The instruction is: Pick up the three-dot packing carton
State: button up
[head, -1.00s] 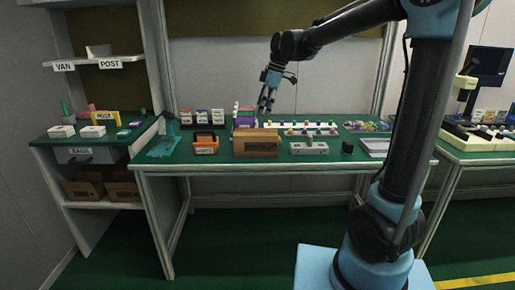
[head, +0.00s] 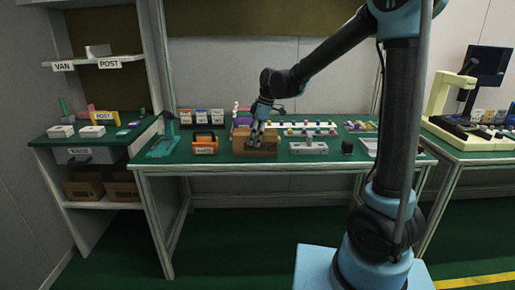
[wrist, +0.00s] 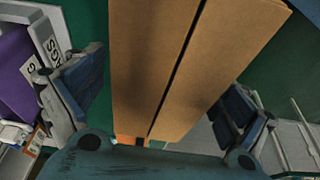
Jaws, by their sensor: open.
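A brown cardboard carton (head: 239,148) stands near the front edge of the green bench in the head view. In the wrist view the carton (wrist: 215,65) fills the middle, with a dark slit along its top; no dots can be made out on it in either view. My gripper (head: 258,141) is over the carton in the head view. In the wrist view my gripper (wrist: 155,100) is open, one finger on each side of the carton. I cannot tell whether the fingers touch it.
An orange-handled box (head: 205,145) stands left of the carton, a grey fixture (head: 309,147) right of it. A purple item (wrist: 18,75) lies close beside the left finger. More brown cartons (head: 84,187) sit on the lower left shelf.

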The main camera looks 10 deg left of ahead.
jog(key=shift+x, duration=1.15)
jog(key=c, duration=1.2)
